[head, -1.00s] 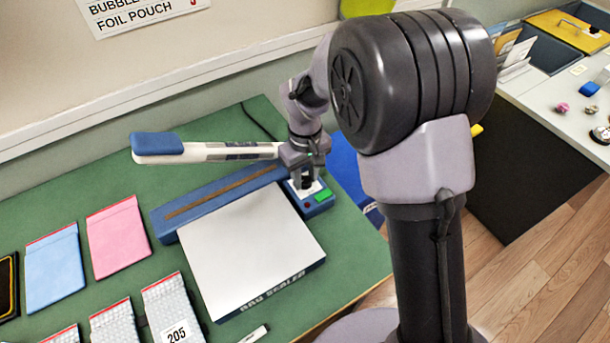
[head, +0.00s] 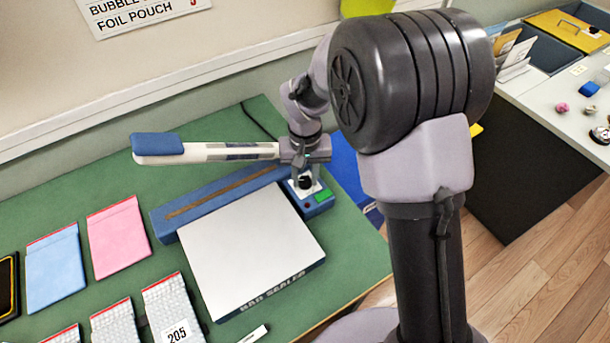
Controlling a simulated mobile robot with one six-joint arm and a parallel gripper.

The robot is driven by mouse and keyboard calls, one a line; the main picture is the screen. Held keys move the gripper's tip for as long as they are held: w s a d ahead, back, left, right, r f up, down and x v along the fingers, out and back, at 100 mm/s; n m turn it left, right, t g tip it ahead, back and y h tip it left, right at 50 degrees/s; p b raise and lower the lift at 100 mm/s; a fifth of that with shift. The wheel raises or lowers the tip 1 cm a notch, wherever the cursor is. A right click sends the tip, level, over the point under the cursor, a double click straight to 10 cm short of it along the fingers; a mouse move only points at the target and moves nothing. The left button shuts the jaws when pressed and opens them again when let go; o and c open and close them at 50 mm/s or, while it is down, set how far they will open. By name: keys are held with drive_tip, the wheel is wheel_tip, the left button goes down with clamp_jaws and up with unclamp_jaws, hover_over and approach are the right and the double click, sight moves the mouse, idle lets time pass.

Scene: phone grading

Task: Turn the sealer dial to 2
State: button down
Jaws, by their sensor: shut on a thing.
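The bag sealer (head: 250,250) lies on the green table, with a white plate lettered on its front edge and a long blue sealing bar (head: 180,214). Its white lever arm with a blue handle (head: 157,144) is raised over the bar. The dark sealer dial (head: 304,183) sits on the small control box at the back right of the plate, beside a green light or switch (head: 322,196). My gripper (head: 305,176) points down at the control box and is shut on the dial. The fingertips are small and partly hidden, and I cannot read the dial's setting.
Pink (head: 118,240) and blue (head: 53,268) pouches lie on the left of the table. Bubble pouches, one labelled 205 (head: 172,312), lie in front. A white marker-like object (head: 254,335) is near the front edge. The wall is behind.

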sight(305, 180)
drive_tip(key=shift+m, duration=0.6)
drive_tip(key=c, duration=1)
unclamp_jaws()
drive_tip(key=shift+c, duration=0.2)
wheel_tip(305, 180, up, 18)
drive_tip(key=p, duration=0.6)
drive_tip(key=shift+f, duration=0.25)
